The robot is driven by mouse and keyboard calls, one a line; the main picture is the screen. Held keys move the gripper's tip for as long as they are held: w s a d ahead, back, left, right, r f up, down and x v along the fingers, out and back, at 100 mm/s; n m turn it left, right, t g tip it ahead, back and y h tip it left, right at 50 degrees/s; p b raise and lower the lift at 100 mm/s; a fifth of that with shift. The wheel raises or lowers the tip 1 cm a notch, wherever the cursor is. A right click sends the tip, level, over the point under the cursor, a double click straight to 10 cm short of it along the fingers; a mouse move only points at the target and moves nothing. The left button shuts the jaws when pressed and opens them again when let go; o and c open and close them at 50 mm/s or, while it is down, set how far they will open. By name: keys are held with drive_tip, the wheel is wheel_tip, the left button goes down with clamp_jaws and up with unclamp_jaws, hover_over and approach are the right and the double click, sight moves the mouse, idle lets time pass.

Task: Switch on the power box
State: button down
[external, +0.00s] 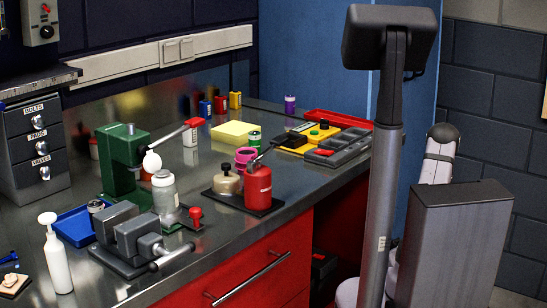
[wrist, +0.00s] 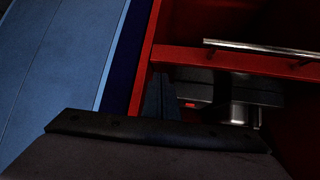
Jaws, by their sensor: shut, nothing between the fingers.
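I cannot tell for certain which thing is the power box. A dark case with a small red patch (wrist: 190,104) lies inside the open red bay under the bench in the wrist view. A dark thing with red on it (external: 322,264) also shows in that bay in the external view. A grey wall box (external: 40,22) with a red knob is at the top left. My gripper (wrist: 161,78) is shut and empty in the wrist view, pointing toward the bay, its fingers overlapping the dark case. In the external view my gripper is hidden.
The bench top (external: 115,277) carries a grey vise (external: 130,238), a green press (external: 122,155), a red can (external: 258,187) and a yellow-and-black case (external: 308,137). A red drawer front with a metal handle (external: 248,280) is below. A blue panel (wrist: 60,50) stands left of the bay.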

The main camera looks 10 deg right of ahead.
drive_tip(key=s+a+r+n+t+y+p, duration=0.1)
drive_tip(key=a+r+n+y+p, duration=0.1)
drive_tip(key=a+r, duration=0.5)
wheel_tip(320, 180, up, 3)
drive_tip(key=y+p, duration=0.1)
drive_tip(key=y, duration=0.1)
drive_tip(key=shift+s+a+y, duration=0.15)
drive_tip(key=shift+s+y, duration=0.15)
drive_tip(key=shift+y, duration=0.1)
drive_tip(key=shift+w+a+f, duration=0.1)
drive_tip(key=shift+f, duration=0.05)
drive_tip(key=b, duration=0.2)
hover_over(329, 262)
drive_tip(key=f, duration=0.4)
drive_tip(key=shift+w+a, duration=0.35)
drive_tip(key=shift+a, duration=0.05)
drive_tip(key=shift+s+d+f, duration=0.1)
drive_tip(key=shift+d+f, duration=0.05)
drive_tip(key=shift+f, duration=0.4)
drive_tip(key=shift+s+d+f, duration=0.1)
drive_tip(key=shift+d+f, duration=0.05)
drive_tip(key=shift+f, duration=0.35)
drive_tip(key=shift+d+f, duration=0.1)
drive_tip(key=shift+f, duration=0.6)
drive_tip(key=shift+s+f+b, duration=0.15)
drive_tip(key=shift+f+b, duration=0.3)
drive_tip(key=shift+b, duration=0.05)
drive_tip(key=shift+r, duration=0.1)
drive_tip(key=shift+r, duration=0.1)
